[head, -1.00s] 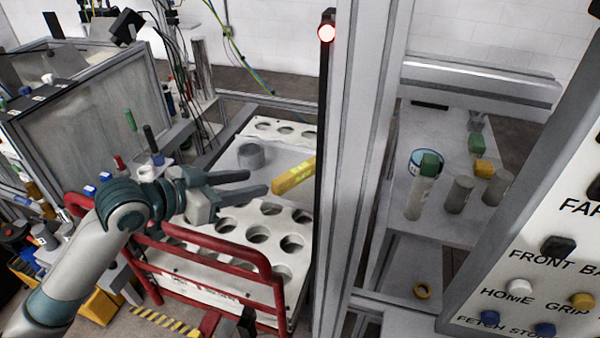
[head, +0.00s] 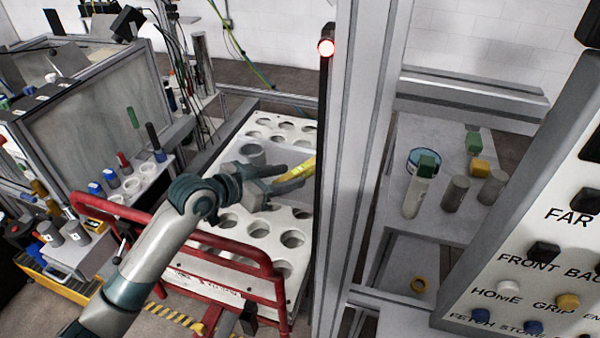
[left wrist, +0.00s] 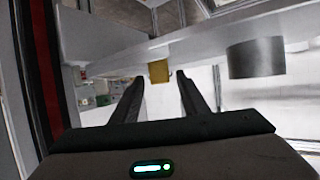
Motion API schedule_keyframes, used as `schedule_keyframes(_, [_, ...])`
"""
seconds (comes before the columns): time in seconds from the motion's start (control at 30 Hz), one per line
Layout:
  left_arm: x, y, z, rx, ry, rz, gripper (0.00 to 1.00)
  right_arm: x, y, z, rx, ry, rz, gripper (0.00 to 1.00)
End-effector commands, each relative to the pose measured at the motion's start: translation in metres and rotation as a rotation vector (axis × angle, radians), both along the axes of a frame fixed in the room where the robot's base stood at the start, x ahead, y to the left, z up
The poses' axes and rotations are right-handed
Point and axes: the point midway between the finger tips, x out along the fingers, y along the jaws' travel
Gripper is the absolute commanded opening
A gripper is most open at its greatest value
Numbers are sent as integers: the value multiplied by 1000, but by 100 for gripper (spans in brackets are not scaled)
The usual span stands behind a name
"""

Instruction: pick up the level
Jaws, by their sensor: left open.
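The level is a yellow bar (head: 301,172) on the white rack in the head view, close to the upright post. My left gripper (head: 288,177) reaches in from the left with its fingers pointing at the level, at its near end. In the left wrist view the level shows as a small yellow block (left wrist: 159,71), seen between the two open fingertips (left wrist: 160,77) and seemingly just beyond them. I cannot tell whether the fingers touch it. The left gripper is open and holds nothing. My right gripper is not in view.
A tall metal post (head: 352,170) stands right of the level. A button panel (head: 545,240) is at right.

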Motion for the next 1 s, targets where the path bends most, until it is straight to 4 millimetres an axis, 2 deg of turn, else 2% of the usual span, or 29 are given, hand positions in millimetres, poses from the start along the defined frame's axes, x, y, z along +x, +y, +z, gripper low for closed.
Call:
schedule_keyframes(0.27, [6, -6, 1, -2, 2, 0, 41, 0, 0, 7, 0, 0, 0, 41])
schedule_keyframes(0.47, [22, -21, -1, -3, 3, 1, 41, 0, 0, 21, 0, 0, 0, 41])
schedule_keyframes(0.63, [32, -32, -10, -1, 2, 0, 41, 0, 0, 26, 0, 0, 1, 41])
schedule_keyframes(1.0, [36, -35, -14, -1, 1, 0, 41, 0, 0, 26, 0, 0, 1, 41])
